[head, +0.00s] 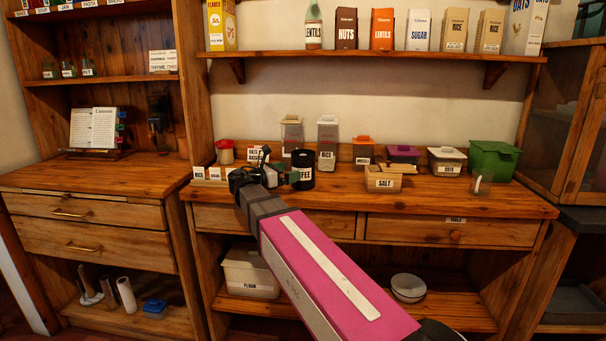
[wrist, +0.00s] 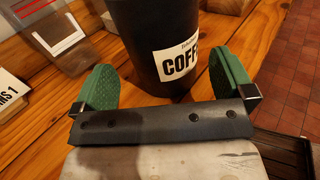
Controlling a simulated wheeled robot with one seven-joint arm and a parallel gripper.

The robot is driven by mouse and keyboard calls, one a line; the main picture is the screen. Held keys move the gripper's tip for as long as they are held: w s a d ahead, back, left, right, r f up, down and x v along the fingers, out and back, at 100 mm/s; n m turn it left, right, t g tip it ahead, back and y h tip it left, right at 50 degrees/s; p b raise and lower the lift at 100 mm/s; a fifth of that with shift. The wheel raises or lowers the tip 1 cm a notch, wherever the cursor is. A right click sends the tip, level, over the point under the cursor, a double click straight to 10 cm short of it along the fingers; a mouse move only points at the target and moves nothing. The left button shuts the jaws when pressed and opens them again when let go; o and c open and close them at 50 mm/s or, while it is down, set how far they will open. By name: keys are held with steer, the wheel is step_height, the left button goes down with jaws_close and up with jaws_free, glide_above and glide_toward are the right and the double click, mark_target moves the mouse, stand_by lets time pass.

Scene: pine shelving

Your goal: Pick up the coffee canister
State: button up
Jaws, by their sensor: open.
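The coffee canister (head: 302,170) is a black cylinder with a white label, standing upright on the wooden counter. In the wrist view the canister (wrist: 158,62) is large and close, with "COFF" readable on its label. My gripper (head: 290,177) is at the canister, reaching in from the left in the head view. In the wrist view the green finger pads of my gripper (wrist: 165,80) are apart, one on each side of the canister's near part. A gap shows on the left side; whether the right pad touches is unclear. The canister's top is cut off in the wrist view.
A clear-walled container (wrist: 62,30) stands close left of the canister, with a white label card (wrist: 10,100) nearby. On the counter (head: 440,200), the rice jar (head: 327,150) is behind right and the salt box (head: 383,180) further right. A shelf (head: 380,55) runs above.

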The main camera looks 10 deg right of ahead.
mark_target(303, 169)
steer(key=shift+x, duration=2.65)
steer(key=shift+s+f, duration=0.1)
steer(key=c, duration=1)
steer(key=shift+c, duration=0.2)
